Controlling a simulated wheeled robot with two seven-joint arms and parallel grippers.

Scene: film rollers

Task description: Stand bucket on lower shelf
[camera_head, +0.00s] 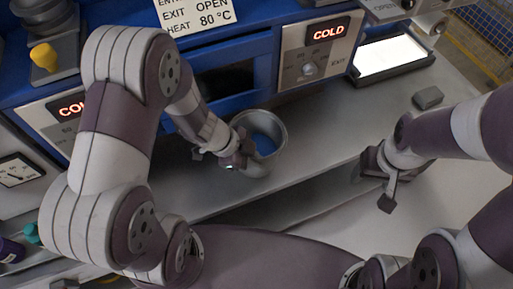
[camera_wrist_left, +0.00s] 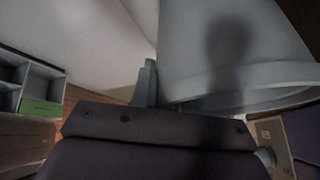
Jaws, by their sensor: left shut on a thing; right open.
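The bucket (camera_head: 279,124) is grey and round, with blue showing inside; I cannot tell if the blue is contents or lining. It is at the front of the blue machine, over the grey worktop; I cannot tell whether it touches the worktop. My left gripper (camera_head: 240,161) is shut on its near side. In the left wrist view the bucket wall (camera_wrist_left: 215,45) fills the upper right, beside a finger of the gripper (camera_wrist_left: 150,90). The lower shelf (camera_head: 290,207) is probably the darker surface below the worktop edge. My right gripper (camera_head: 378,182) is open and empty at the right.
The blue machine (camera_head: 210,55) with a "COLD" display panel (camera_head: 318,55) stands behind the bucket. A lit white panel (camera_head: 393,57) and a small grey block (camera_head: 428,97) are at the back right. The worktop (camera_head: 345,120) right of the bucket is clear.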

